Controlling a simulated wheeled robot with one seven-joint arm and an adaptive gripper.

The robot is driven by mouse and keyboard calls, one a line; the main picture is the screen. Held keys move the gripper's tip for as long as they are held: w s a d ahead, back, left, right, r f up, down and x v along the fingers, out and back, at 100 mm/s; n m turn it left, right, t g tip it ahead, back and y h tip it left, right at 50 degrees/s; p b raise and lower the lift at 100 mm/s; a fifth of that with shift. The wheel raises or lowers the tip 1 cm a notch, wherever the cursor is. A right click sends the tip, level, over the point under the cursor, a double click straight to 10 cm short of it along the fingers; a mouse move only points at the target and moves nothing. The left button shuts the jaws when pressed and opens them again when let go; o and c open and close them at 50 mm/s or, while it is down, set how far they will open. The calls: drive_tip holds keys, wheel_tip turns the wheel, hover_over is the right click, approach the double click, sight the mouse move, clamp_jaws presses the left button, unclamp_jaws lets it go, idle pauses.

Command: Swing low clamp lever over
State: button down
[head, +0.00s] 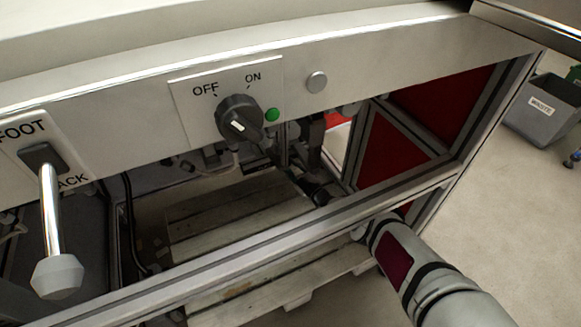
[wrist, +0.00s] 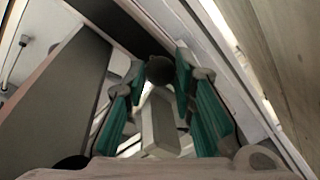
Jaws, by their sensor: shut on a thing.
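My gripper (wrist: 158,85) shows in the wrist view with its two teal-padded fingers closed around a dark round knob (wrist: 160,70). The knob appears to be the end of the low clamp lever; the rest of the lever cannot be made out clearly. In the head view my arm reaches from the lower right, behind the front lower rail and into the dark space under the machine. My gripper (head: 290,172) is small and dark there, below the ON/OFF panel. The lever cannot be told apart from the dark parts around it in that view.
The metal rail (head: 290,235) crosses in front of my arm. Above are the OFF/ON rotary knob (head: 239,118), a green button (head: 272,115) and the FOOT/JACK lever (head: 53,225). Wooden slats (head: 225,215) lie below. A grey waste bin (head: 545,105) stands right on open floor.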

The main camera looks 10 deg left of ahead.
drive_tip(key=shift+s+f+m, duration=0.2)
drive_tip(key=shift+f+m, duration=0.1)
drive_tip(key=shift+m, duration=0.1)
drive_tip(key=c, duration=1.3)
unclamp_jaws()
drive_tip(key=shift+c, duration=0.2)
drive_tip(key=shift+r, duration=0.2)
drive_tip(key=shift+w, duration=0.1)
drive_tip(key=shift+d+f+n, duration=0.2)
drive_tip(key=shift+d+n, duration=0.05)
drive_tip(key=shift+n, duration=0.15)
drive_tip(key=shift+w+r+n, duration=0.1)
drive_tip(key=shift+n, duration=0.2)
